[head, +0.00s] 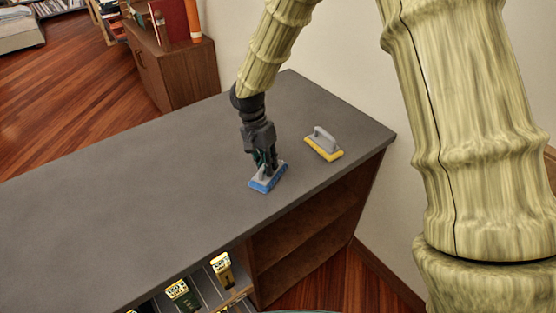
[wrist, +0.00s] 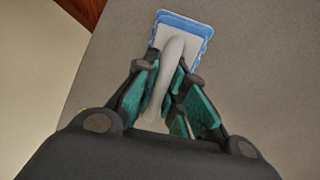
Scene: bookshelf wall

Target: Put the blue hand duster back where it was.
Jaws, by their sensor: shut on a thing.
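The blue hand duster (head: 268,178) has a blue-edged base and a grey handle. It is on or just above the grey shelf top, near the front edge; I cannot tell whether it touches. My gripper (head: 266,165) points down and is shut on its handle. In the wrist view the duster (wrist: 190,25) shows at the top, with its pale handle between the green finger pads of my gripper (wrist: 168,90). Part of the handle is hidden by the fingers.
A yellow hand duster (head: 324,147) with a grey handle sits to the right on the grey top (head: 130,200). The top is clear to the left. Boxes (head: 183,293) stand in the shelf below the front edge. A wall rises behind.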

